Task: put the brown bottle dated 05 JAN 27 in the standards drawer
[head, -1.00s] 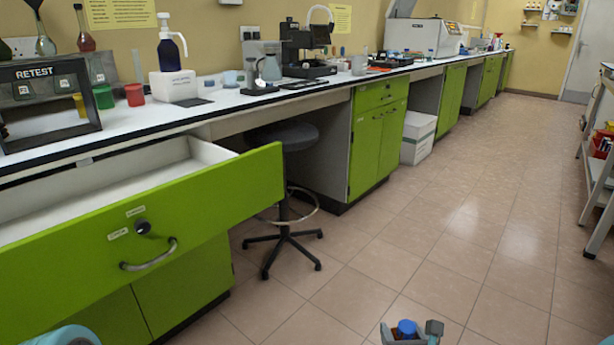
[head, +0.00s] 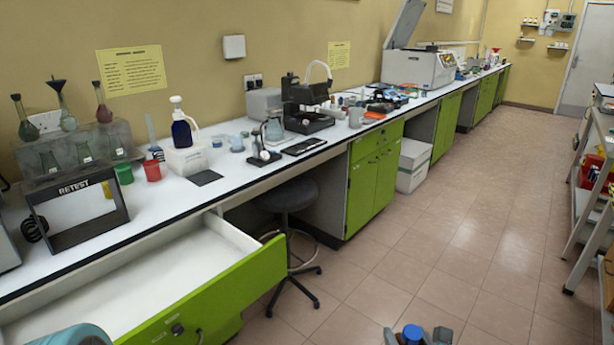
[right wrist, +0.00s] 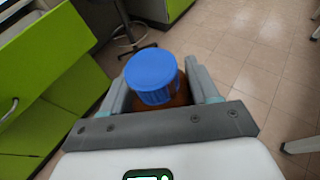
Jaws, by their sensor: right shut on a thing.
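My right gripper (head: 418,337) is at the bottom edge of the head view, shut on a bottle with a blue cap (head: 412,332). In the right wrist view the brown bottle (right wrist: 160,108) stands between the fingers, its blue cap (right wrist: 151,76) towards the camera. Its date cannot be read. An open green-fronted drawer (head: 200,310) with a white, bare-looking inside is at the lower left of the head view. The gripper is to the right of the drawer, apart from it, over the floor side. A teal part of my left arm (head: 70,336) shows at the bottom left; its fingers are out of view.
A dark stool (head: 290,197) stands under the bench, just beyond the drawer. The white bench top (head: 215,180) carries a RETEST frame (head: 75,215), a blue pump bottle (head: 182,130) and instruments. The tiled floor at centre right is clear; a shelf cart (head: 590,200) is at the right.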

